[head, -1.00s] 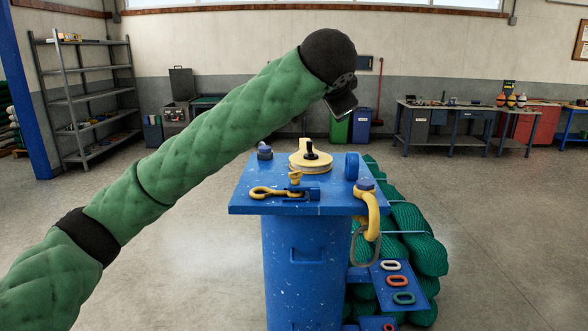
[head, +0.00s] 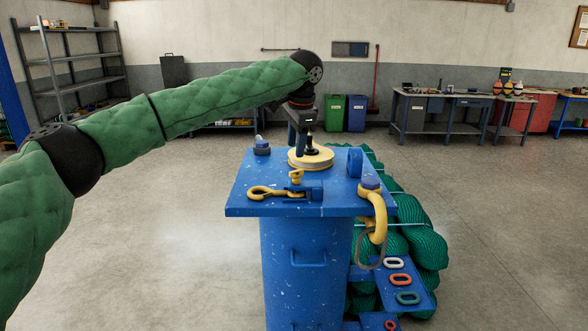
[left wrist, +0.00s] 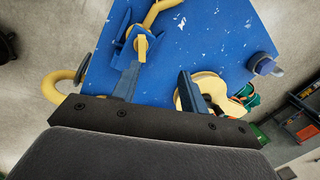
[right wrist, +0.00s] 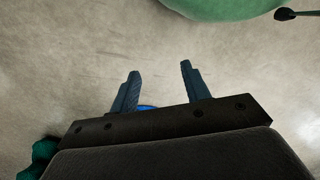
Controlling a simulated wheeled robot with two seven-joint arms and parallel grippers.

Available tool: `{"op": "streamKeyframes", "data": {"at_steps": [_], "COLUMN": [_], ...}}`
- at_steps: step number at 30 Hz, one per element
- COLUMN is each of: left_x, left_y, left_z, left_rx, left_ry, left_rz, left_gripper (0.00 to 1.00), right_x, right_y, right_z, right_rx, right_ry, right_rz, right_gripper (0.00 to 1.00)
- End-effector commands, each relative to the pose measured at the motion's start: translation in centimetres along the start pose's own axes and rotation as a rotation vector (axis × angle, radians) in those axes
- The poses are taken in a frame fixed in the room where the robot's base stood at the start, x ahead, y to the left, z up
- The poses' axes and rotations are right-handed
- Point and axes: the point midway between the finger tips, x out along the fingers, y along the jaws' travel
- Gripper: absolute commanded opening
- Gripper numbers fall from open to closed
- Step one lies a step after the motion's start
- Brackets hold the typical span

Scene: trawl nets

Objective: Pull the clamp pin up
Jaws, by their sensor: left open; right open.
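The clamp pin, as I take it, is a small yellow pin with a knob head (head: 297,175). It stands upright in a blue bracket (head: 312,190) on the blue stand's top, beside the yellow hook (head: 268,192). The left wrist view shows its yellow head (left wrist: 141,45) from above, just beyond one finger. My left gripper (head: 297,148) points down over the back of the top, by the yellow disc (head: 318,160); in its wrist view the jaws (left wrist: 157,80) are open and empty. My right gripper (right wrist: 160,70) is open and empty above bare floor, outside the head view.
A black post (head: 310,143) rises from the yellow disc. A bolt (head: 262,147) and a blue round lug (head: 354,162) also stand on the top. A yellow hook with a ring (head: 377,215) hangs at the right edge. Green nets (head: 415,240) lie behind. The floor in front is free.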

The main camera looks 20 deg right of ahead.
Motion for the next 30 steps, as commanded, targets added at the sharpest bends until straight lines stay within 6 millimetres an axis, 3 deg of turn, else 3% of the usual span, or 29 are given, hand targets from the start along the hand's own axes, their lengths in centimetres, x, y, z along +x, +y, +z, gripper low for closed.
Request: {"op": "streamKeyframes", "data": {"at_steps": [3,6,14,30], "left_x": [0.1,-0.1,0.4,6.6], "left_y": [0.2,1.4,1.8,3.1], "left_z": [0.4,0.3,0.5,0.3], "left_rx": [0.022,0.075,0.151,0.149], "left_ry": [0.018,0.031,0.032,0.032], "left_rz": [0.124,0.193,0.208,0.205], "left_gripper": [0.44,0.44,0.44,0.44], "right_x": [1.3,1.3,1.6,6.8], "right_y": [0.1,0.1,0.2,1.6], "right_z": [0.1,-0.7,-1.4,0.0], "right_rx": [0.001,0.002,0.003,-0.008], "right_ry": [0.032,0.078,0.122,0.149], "right_rz": [0.001,0.002,0.003,0.024], "right_gripper": [0.47,0.47,0.47,0.47]}}
